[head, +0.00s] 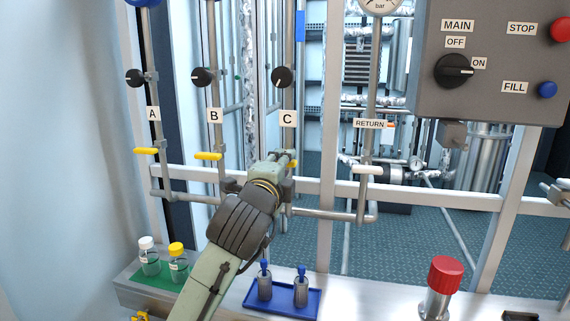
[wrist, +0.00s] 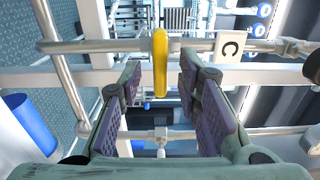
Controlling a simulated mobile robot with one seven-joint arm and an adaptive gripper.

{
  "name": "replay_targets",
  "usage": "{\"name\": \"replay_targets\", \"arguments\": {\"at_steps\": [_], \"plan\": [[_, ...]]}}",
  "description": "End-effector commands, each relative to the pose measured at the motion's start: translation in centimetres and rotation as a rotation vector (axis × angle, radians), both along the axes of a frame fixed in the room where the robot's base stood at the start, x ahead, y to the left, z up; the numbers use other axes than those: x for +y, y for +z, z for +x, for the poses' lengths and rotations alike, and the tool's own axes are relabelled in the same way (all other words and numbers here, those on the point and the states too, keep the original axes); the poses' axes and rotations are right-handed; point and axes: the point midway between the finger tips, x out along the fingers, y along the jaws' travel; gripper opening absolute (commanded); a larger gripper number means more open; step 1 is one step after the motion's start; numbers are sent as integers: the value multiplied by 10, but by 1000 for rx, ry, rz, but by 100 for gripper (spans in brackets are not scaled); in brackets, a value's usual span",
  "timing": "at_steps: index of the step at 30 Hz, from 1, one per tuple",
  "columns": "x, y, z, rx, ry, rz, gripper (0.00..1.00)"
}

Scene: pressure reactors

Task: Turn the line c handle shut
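The yellow line C handle (wrist: 160,62) shows in the wrist view, crossing its pipe (wrist: 100,46) beside the C label (wrist: 230,47). My gripper (wrist: 160,80) is open, with one purple-padded finger on each side of the handle and a gap on both sides. I cannot tell how deep the handle sits between the fingertips. In the head view my gripper (head: 284,160) is at the line C pipe below its C label (head: 287,118). It hides most of the handle there; only a bit of yellow shows.
Yellow handles on line A (head: 146,151) and line B (head: 208,156) lie across their pipes to the left. The return line with a white handle (head: 367,170) is to the right. A blue tray (head: 283,307) and a red-capped cylinder (head: 442,285) stand on the ledge below.

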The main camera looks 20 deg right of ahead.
Motion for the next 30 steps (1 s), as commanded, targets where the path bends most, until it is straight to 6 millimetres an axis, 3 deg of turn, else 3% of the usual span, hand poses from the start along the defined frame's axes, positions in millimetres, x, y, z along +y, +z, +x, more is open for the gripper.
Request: {"name": "replay_targets", "arguments": {"at_steps": [6,12,18,30], "plan": [[28,0,-41,-2,1,0,31],[46,0,-68,-1,0,0,31],[53,0,-79,1,-1,-1,31],[54,0,-80,1,-1,1,31]]}}
